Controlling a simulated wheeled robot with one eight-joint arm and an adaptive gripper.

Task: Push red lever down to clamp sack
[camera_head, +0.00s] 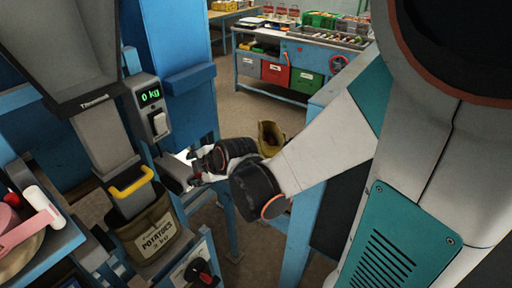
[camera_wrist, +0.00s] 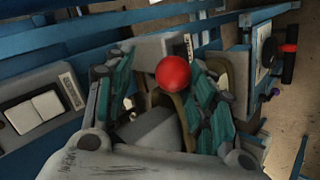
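The red ball knob of the lever (camera_wrist: 173,74) shows in the wrist view, between the teal-padded fingers of my gripper (camera_wrist: 161,72). The fingers stand apart on either side of the knob. I cannot tell whether either finger touches it. In the head view my arm hides the lever, and the gripper's fingers cannot be made out clearly. An olive sack (camera_head: 157,236) marked "POTATOES" hangs upright under the grey spout, left of my wrist. A yellow handle (camera_head: 132,181) crosses the spout above it.
The scale display (camera_head: 150,96) reads 0 kg above a white rocker switch (camera_head: 160,124), also seen in the wrist view (camera_wrist: 35,112). Blue frame posts stand close around my arm. A black-and-red control (camera_head: 203,275) sits lower down. A blue workbench (camera_head: 303,60) stands behind.

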